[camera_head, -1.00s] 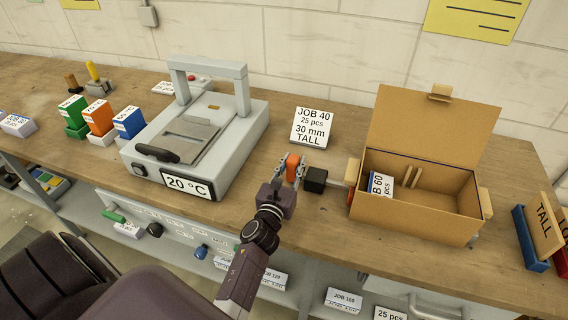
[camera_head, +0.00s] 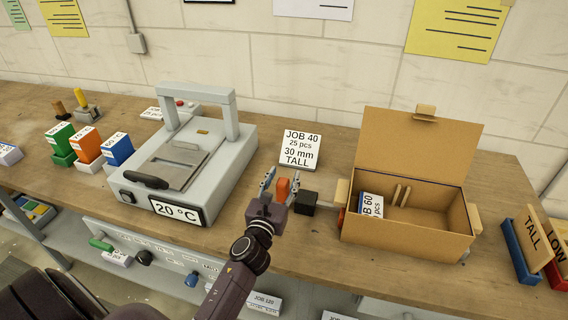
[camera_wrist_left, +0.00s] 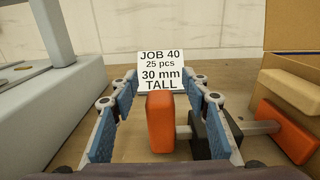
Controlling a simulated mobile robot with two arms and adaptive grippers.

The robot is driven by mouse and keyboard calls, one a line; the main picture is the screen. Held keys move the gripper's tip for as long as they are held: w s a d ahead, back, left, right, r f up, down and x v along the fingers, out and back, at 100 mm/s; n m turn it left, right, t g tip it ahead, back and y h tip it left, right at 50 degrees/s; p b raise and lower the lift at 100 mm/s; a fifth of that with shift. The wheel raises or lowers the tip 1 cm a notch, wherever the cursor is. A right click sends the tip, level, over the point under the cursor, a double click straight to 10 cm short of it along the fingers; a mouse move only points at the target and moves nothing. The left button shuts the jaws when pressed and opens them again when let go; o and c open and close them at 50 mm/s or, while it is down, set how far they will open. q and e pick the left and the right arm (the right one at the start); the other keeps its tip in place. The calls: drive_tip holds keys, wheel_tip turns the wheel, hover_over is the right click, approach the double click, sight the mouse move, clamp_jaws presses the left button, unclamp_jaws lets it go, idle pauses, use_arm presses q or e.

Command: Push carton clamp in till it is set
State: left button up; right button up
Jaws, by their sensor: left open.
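The carton clamp has an orange knob (camera_head: 283,188), a black block (camera_head: 304,203) and a red pad (camera_head: 341,218) beside the carton's left wall. In the left wrist view, the orange knob (camera_wrist_left: 160,122) joins a rod through the black block (camera_wrist_left: 204,128) to the red pad (camera_wrist_left: 286,132). My left gripper (camera_head: 281,186) is open, its fingers spread on either side of the knob. In the left wrist view, the right finger of the gripper (camera_wrist_left: 163,112) partly covers the black block. The open carton (camera_head: 407,238) stands right of the clamp. My right gripper is not visible.
A JOB 40 sign (camera_head: 300,149) stands behind the clamp. A grey machine (camera_head: 190,160) reading 20 °C stands left. A card (camera_head: 371,205) and tan strips (camera_head: 400,195) are in the carton. TALL and LOW holders (camera_head: 524,250) stand far right.

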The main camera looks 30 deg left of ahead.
use_arm(q)
wheel_tip(320, 180, up, 7)
drive_tip(key=shift+d+f, duration=0.1)
drive_tip(key=shift+f, duration=0.1)
drive_tip(key=shift+s+f, duration=0.1)
idle(0.6)
